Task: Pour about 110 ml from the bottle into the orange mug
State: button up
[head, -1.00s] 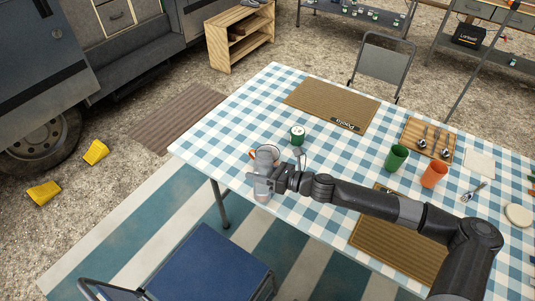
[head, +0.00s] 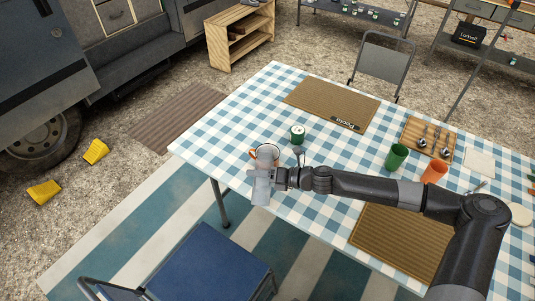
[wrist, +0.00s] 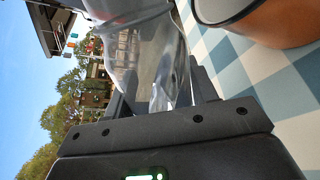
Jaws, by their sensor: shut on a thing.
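A clear bottle (head: 260,190) is held in my gripper (head: 268,181), whose jaws are closed around it, over the near left edge of the table. The clear bottle also fills the upper middle of the wrist view (wrist: 140,45), between the jaws (wrist: 160,98). I cannot tell its exact tilt or liquid level. The orange mug (head: 254,156), with a pale inside, stands on the table just behind the bottle. It shows close at the top right of the wrist view (wrist: 280,22), beside the bottle. The bottle partly hides the mug in the head view. No stream of liquid is visible.
A white and green can (head: 297,134) stands right of the mug. A green cup (head: 396,157) and an orange cup (head: 433,171) stand farther right, near a wooden tray (head: 411,139) with cutlery. A brown mat (head: 310,100) lies behind. A blue chair (head: 205,262) stands in front.

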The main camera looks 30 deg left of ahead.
aim_at(257, 164)
jog(key=shift+s+d+r+m+g+h, duration=0.1)
jog(key=shift+s+r+m+g+h, duration=0.15)
jog(key=shift+r+m, duration=0.55)
jog(key=shift+f+m, duration=0.2)
jog(key=shift+m, duration=0.1)
jog(key=shift+w+a+r+m+g+h+p, duration=0.25)
jog(key=shift+w+r+m+p, duration=0.3)
jog(key=shift+r+m+p, duration=0.1)
jog(key=shift+r+m+g+p, duration=0.3)
jog(key=shift+r+m+g, duration=0.1)
jog(key=shift+r+m, duration=0.25)
dwell(0.6)
jog(key=shift+w+a+f+m+p, duration=0.15)
jog(key=shift+w+a+m+p, duration=0.15)
jog(key=shift+w+m+p, duration=0.15)
dwell(1.5)
jog(key=shift+s, duration=0.1)
